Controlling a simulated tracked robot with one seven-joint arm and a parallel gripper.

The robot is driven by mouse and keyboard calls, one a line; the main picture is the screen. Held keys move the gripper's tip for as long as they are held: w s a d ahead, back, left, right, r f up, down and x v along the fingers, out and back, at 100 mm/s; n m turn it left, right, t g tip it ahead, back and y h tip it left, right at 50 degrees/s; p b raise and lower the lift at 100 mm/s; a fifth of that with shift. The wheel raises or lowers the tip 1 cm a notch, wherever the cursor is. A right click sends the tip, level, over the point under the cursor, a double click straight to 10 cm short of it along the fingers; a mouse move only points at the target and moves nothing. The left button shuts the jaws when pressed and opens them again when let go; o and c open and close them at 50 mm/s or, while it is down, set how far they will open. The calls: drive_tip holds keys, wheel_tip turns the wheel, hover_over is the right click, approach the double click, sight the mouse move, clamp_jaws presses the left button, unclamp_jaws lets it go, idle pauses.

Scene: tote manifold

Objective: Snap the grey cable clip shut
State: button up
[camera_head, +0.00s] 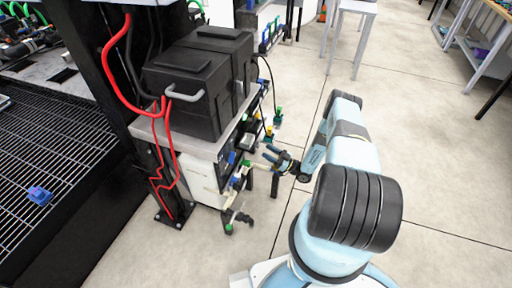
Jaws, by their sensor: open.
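I cannot make out the grey cable clip for certain. A grey curved piece (185,93) sits on the near side of the black box, close to the red cable (112,62); it looks like a handle, and I cannot tell if it is the clip. My gripper (267,153) is open, its fingers pointing left toward the manifold side of the bench (205,143). It looks empty. Its exact distance from the fittings there is hard to judge.
Black boxes (190,85) stand on the bench top. Small blue, green and yellow fittings (240,175) line its side, with a green-tipped piece (237,218) low down. A black post (100,90) and grid platform (45,165) lie left.

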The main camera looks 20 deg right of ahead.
sight(258, 146)
drive_tip(key=x, duration=0.6)
drive_tip(key=shift+w+a+r, duration=0.1)
drive_tip(key=shift+w+a, duration=0.05)
drive_tip(key=shift+a, duration=0.05)
